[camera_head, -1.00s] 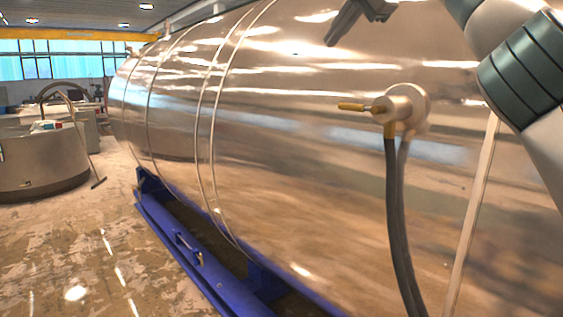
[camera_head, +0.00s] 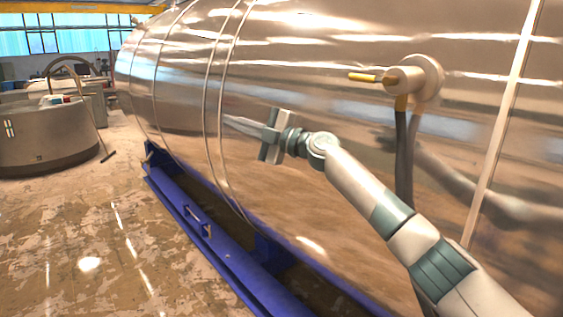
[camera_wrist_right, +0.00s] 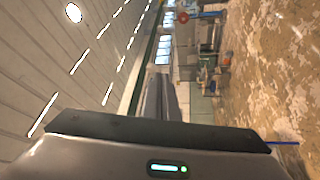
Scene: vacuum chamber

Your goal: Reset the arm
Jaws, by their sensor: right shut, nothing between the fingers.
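My right arm comes in from the lower right of the head view and stretches up and left in front of the chamber. Its gripper (camera_head: 268,135) is shut and empty, beside the shiny metal wall of the vacuum chamber (camera_head: 300,205). I cannot tell the exact gap to the wall. The gripper body (camera_wrist_right: 150,155) fills the bottom of the right wrist view, with a small lit indicator on it. My left gripper does not show.
A valve fitting with a yellow handle (camera_head: 368,77) sticks out of the chamber wall, and a dark hose (camera_head: 404,165) hangs from it behind my arm. A blue support frame (camera_head: 200,230) runs along the floor. The floor at left is clear, with a grey round tank (camera_head: 45,140) beyond.

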